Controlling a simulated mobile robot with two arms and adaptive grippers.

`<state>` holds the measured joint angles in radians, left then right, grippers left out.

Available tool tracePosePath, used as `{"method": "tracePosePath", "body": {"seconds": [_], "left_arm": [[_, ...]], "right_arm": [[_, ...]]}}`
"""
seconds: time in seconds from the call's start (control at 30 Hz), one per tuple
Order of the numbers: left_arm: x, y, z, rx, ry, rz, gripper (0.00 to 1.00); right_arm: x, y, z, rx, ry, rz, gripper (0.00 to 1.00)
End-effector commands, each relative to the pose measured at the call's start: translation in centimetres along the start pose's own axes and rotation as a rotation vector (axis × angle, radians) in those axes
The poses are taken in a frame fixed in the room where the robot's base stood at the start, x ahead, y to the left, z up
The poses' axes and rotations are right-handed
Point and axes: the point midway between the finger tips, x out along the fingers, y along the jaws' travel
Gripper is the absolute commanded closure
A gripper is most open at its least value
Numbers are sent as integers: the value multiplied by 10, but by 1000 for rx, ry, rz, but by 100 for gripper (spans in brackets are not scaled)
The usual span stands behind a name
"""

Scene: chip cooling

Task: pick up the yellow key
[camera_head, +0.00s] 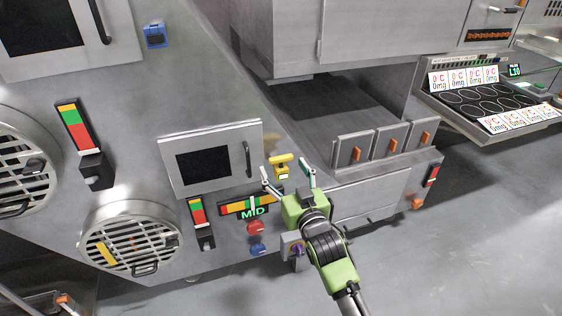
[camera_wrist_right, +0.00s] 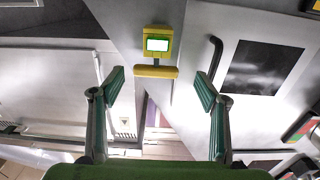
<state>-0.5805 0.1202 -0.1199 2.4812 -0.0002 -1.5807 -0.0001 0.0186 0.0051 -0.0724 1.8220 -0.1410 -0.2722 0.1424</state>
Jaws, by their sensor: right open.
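The yellow key (camera_head: 281,161) sticks out from the grey machine's panel, with a small lit greenish screen on its yellow body. In the right wrist view the yellow key (camera_wrist_right: 156,71) is a horizontal bar below that screen, ahead of and between my fingertips. My right gripper (camera_head: 287,172) is open around the key's area in the head view, with one finger on each side. In the right wrist view my right gripper (camera_wrist_right: 160,82) shows nothing between its fingers, and the key appears just beyond the tips. I cannot tell the exact gap. My left gripper is not in view.
The machine panel (camera_head: 140,100) has a small door (camera_head: 208,160), a MID gauge (camera_head: 252,207), a red button (camera_head: 255,227), a blue button (camera_head: 258,249) and round vents. A blue key-like part (camera_head: 155,36) sits higher up. Orange-handled bins (camera_head: 390,142) stand to the right. The floor (camera_head: 470,220) at right is clear.

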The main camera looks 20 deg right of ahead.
Motion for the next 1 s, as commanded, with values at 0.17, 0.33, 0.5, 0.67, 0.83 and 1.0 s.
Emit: {"method": "tracePosePath", "body": {"seconds": [0.17, 0.33, 0.5, 0.67, 0.83, 1.0], "left_arm": [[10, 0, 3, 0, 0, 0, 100], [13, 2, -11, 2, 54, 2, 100], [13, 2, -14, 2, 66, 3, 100], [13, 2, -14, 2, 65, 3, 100], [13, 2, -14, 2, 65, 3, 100], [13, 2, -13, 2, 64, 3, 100]], "right_arm": [[26, 7, 2, -2, 1, 1, 32], [43, 6, 1, 0, 0, 0, 32], [46, 6, 1, 0, 0, 0, 32], [45, 6, 1, 0, 0, 0, 42], [45, 6, 1, 0, 0, 0, 74], [45, 6, 0, 0, 0, 0, 74]]}}
